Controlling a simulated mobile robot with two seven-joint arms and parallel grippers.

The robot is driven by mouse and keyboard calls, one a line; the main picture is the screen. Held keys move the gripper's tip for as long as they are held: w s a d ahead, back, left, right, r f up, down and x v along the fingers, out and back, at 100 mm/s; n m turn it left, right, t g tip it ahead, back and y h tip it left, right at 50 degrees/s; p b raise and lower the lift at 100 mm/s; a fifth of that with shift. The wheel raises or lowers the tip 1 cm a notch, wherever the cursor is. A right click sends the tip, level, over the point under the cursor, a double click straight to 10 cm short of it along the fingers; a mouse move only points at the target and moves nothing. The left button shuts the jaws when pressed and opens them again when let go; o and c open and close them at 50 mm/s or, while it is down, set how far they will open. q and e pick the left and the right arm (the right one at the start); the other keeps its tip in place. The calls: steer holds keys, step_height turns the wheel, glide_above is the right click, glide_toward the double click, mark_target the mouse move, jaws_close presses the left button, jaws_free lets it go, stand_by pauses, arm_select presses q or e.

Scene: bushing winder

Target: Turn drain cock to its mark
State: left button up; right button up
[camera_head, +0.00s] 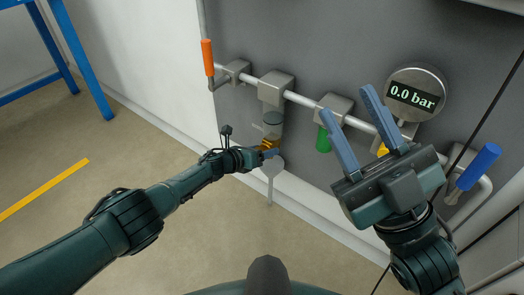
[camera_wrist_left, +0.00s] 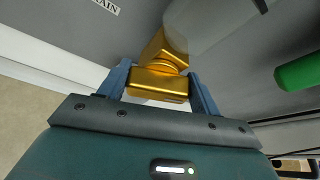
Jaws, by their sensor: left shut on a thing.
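The brass drain cock (camera_head: 268,143) sits low on the grey panel, under a clear bowl (camera_head: 272,122) hanging from the pipe. In the left wrist view the cock's gold handle block (camera_wrist_left: 158,85) lies between the two blue fingers. My left gripper (camera_head: 270,153) is shut on this handle; it also shows in the left wrist view (camera_wrist_left: 160,88). A label ending in "AIN" (camera_wrist_left: 107,5) is on the panel there; no position mark can be made out. My right gripper (camera_head: 350,105) is open and empty, in front of the panel below the gauge.
A gauge (camera_head: 413,95) reads 0.0 bar. Along the pipe (camera_head: 300,98) are an orange handle (camera_head: 207,57), a green part (camera_head: 323,139), a yellow part (camera_head: 383,150) and a blue handle (camera_head: 478,167). A blue stand (camera_head: 75,50) is at far left.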

arm_select(q)
steer(key=shift+n, duration=0.3)
steer(key=o, duration=1)
steer(key=shift+s, duration=0.1)
arm_select(e)
steer(key=shift+r, duration=0.1)
arm_select(q)
steer(key=shift+s+a+r+p, duration=0.1)
steer(key=shift+a+r+p, duration=0.05)
steer(key=shift+p, duration=0.25)
steer(key=p+v, duration=1.1)
steer(key=v, duration=0.1)
steer(key=shift+s+a, duration=0.15)
steer(key=shift+a, duration=0.3)
arm_select(e)
step_height(320, 180, down, 8)
steer(key=m+g+h, duration=0.2)
steer(key=m+h, duration=0.4)
steer(key=h, duration=0.2)
steer(key=shift+s+m+h, duration=0.3)
steer(key=shift+m+h, duration=0.1)
arm_select(q)
steer(key=shift+s, duration=0.1)
arm_select(e)
steer(key=shift+d, duration=0.1)
